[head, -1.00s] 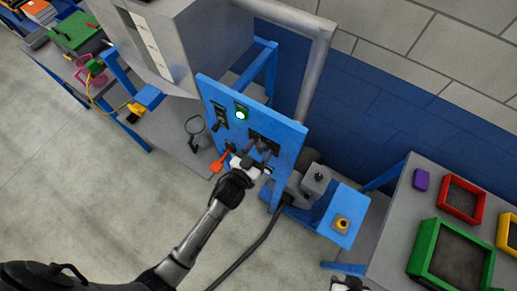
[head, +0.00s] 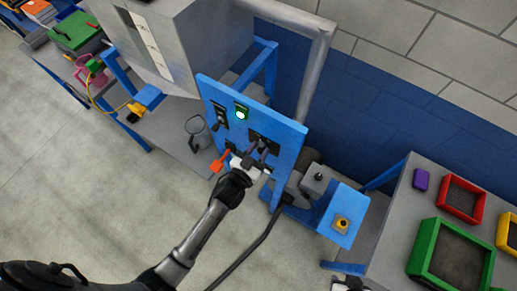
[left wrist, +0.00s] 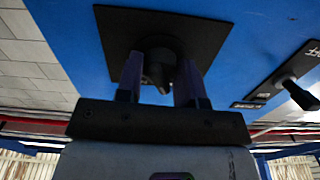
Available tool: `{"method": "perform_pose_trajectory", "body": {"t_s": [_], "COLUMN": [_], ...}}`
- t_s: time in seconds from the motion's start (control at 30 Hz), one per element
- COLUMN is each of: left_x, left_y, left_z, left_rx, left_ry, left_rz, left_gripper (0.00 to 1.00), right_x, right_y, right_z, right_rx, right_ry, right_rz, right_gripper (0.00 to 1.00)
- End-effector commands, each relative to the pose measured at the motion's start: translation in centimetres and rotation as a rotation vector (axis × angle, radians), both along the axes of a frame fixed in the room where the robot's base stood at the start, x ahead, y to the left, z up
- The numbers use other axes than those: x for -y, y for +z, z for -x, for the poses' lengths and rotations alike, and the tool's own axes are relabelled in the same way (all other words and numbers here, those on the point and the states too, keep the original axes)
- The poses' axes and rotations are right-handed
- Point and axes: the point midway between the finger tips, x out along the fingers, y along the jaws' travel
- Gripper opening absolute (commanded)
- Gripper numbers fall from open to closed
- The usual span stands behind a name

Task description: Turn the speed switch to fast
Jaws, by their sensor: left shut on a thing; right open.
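The upright blue panel (head: 285,130) carries several black switches and a lit green lamp (head: 240,114). My left gripper (head: 262,150) is at the black switch on the panel's right-hand part. In the left wrist view a black knob (left wrist: 158,75) on a square black plate (left wrist: 205,30) sits between the two fingers of my left gripper (left wrist: 160,82), which is shut on it. The fingers partly hide the knob, and I cannot read which setting it points to. My right gripper (head: 347,284) shows only in part at the bottom edge, away from the panel.
An orange-red handle (head: 219,162) sticks out at the panel's lower left, close to my left gripper. A second black switch (left wrist: 295,90) with small labels is right of the held knob. A green tray (head: 420,250) is further right.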

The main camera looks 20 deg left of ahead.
Motion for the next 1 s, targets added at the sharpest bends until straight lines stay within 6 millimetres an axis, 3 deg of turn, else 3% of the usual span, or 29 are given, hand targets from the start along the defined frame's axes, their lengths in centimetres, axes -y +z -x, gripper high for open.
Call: {"method": "perform_pose_trajectory", "body": {"t_s": [1.0], "left_x": [0.02], "left_y": [0.01], "left_z": [-0.01], "left_rx": [0.137], "left_ry": [0.0], "left_rz": [-0.83], "left_gripper": [0.11], "right_x": [-0.3], "right_y": [0.32], "right_z": [-0.02], "right_rx": [0.0], "right_ry": [-0.007], "right_rz": [-0.011], "right_gripper": [0.43]}}
